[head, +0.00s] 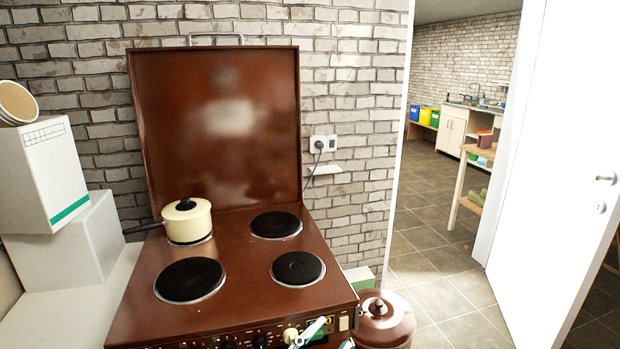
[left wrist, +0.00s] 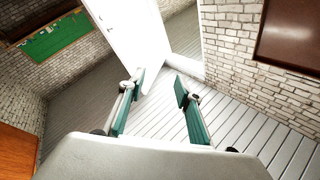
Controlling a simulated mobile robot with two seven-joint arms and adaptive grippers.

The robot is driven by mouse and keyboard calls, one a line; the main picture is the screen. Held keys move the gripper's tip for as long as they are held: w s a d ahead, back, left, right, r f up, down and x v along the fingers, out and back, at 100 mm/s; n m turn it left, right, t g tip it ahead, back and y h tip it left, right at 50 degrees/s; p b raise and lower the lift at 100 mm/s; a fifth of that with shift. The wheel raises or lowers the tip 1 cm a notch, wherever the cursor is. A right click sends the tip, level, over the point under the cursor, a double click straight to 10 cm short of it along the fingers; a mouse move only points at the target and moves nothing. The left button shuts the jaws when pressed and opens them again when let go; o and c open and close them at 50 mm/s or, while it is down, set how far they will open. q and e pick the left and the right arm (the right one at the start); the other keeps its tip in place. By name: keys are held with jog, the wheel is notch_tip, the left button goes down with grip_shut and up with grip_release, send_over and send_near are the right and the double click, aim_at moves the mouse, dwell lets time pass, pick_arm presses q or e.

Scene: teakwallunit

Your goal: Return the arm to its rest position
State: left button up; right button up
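My left gripper (head: 320,332) shows only in part at the bottom edge of the head view, in front of the brown stove's (head: 232,262) control panel. In the left wrist view my left gripper (left wrist: 159,82) is open, its two teal-padded fingers spread apart with nothing between them. It points toward the floor and a white door. The rest of the left arm is out of the head view. My right gripper shows in neither view.
A cream pot (head: 187,222) stands on the stove's rear left plate. White boxes (head: 75,240) stand to the left. A brown lidded bin (head: 385,320) stands right of the stove. A white door (head: 555,170) stands open at right; tiled floor (head: 425,250) beyond is clear.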

pick_arm(q)
jog(key=s+a+f+n+g+y, duration=0.15)
jog(key=a+f+n+y, duration=0.25)
jog(key=a+f, duration=0.45)
jog(key=s+a+f+n+y, duration=0.3)
jog(key=a+f+y, duration=0.15)
jog(key=f, duration=0.65)
jog(key=s+a+f+n+g+y, duration=0.3)
jog(key=s+a+f, duration=0.7)
jog(key=f, duration=0.2)
jog(key=shift+s+g, duration=0.35)
jog(key=shift+s, duration=0.05)
